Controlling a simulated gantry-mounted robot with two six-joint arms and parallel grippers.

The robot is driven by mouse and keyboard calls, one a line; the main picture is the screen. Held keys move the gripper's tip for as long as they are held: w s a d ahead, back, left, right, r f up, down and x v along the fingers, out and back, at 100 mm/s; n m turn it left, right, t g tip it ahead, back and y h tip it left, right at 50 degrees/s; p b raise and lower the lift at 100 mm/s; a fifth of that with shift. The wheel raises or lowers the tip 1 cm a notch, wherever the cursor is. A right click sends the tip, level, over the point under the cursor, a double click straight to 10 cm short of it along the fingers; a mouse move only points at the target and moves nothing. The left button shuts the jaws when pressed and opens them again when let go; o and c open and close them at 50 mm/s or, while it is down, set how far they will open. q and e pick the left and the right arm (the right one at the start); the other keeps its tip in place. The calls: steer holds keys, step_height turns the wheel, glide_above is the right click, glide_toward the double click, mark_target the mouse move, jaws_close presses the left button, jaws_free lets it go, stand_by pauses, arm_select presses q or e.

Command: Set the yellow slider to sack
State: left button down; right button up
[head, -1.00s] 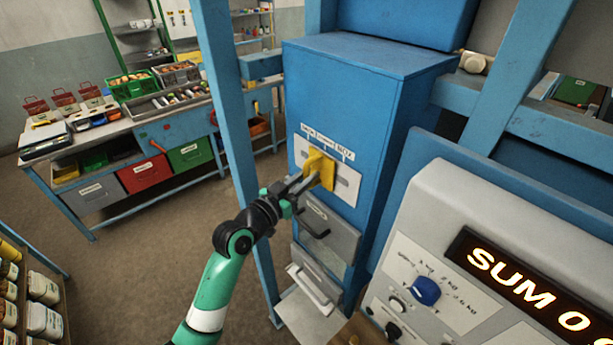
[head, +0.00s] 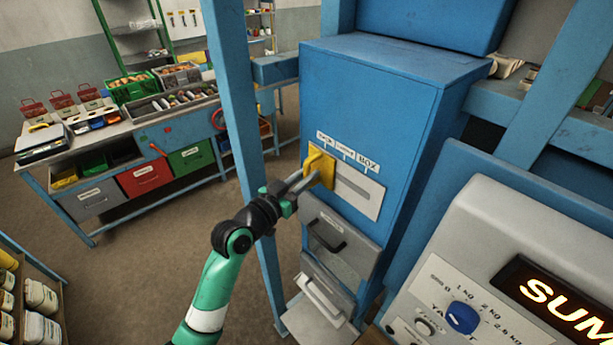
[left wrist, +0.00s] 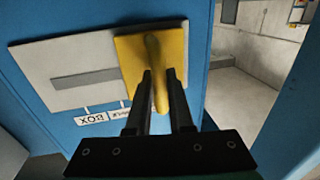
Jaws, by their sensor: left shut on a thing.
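The yellow slider (head: 321,166) sits at the left end of the slot in a pale plate (head: 362,192) on the blue cabinet, under the leftmost label, "SACK" (head: 325,138). The "BOX" label (head: 368,164) is at the right end. My left gripper (head: 306,181) is shut on the slider's handle. In the left wrist view, the fingers (left wrist: 159,92) straddle the raised yellow handle (left wrist: 154,60), and the empty slot runs off to the left. My right gripper is out of view.
Below the plate are grey drawers (head: 338,232) with handles. A blue post (head: 236,120) stands left of the cabinet. A grey console (head: 500,260) with a blue knob and lit display is at right. Open floor (head: 150,250) lies left of my arm.

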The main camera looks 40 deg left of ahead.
arm_select(q)
steer(key=c, duration=0.8)
jaws_free()
steer(key=shift+a, duration=0.35)
steer(key=shift+d, duration=0.1)
steer(key=shift+s, duration=0.1)
steer(key=s+d, duration=0.1)
steer(key=s, duration=1)
steer(key=shift+s+b, duration=0.25)
steer(key=shift+b, duration=0.15)
